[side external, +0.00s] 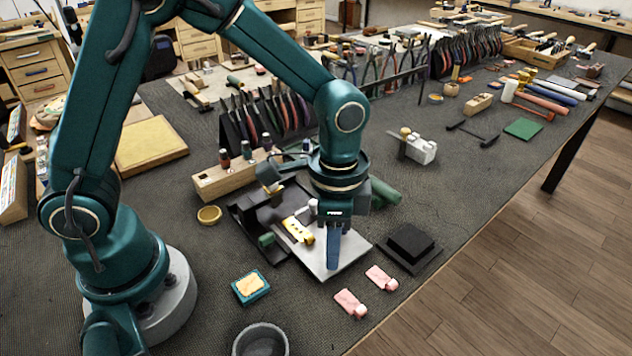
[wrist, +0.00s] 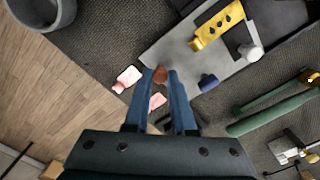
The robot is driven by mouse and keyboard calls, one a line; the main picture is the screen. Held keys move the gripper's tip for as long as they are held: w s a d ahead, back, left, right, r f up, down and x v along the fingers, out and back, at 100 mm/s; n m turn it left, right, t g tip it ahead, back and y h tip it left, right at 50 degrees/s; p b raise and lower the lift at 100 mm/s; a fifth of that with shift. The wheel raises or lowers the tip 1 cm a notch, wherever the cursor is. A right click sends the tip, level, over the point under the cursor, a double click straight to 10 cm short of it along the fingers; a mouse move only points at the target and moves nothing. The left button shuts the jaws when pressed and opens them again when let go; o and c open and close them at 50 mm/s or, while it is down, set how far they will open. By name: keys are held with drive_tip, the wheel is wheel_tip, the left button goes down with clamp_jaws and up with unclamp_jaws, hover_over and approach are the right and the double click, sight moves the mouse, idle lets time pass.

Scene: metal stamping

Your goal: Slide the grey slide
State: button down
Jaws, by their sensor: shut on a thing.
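The grey slide (side external: 352,250) is a flat, light grey plate reaching out of a dark holder (side external: 246,208) on the bench. It also shows in the wrist view (wrist: 172,52). A yellow stamped piece with dark holes (side external: 297,231) lies at its inner side; the wrist view shows it too (wrist: 216,26). My gripper (side external: 333,264) points down over the plate's outer end. In the wrist view, its blue fingers (wrist: 161,75) are closed around a small brown knob (wrist: 160,74) at the plate's edge. The knob is hidden in the side view.
Two pink blocks (side external: 350,302) (side external: 380,278) lie just in front of the plate. A black square block (side external: 410,243) is to the right. A sponge in a teal tray (side external: 250,287) and a grey cup (side external: 260,342) stand at the front. A wooden block (side external: 220,181) is behind.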

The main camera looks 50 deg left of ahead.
drive_tip(key=shift+d, duration=0.1)
drive_tip(key=c, duration=0.8)
unclamp_jaws()
drive_tip(key=shift+o, duration=0.2)
drive_tip(key=shift+r, duration=2.65)
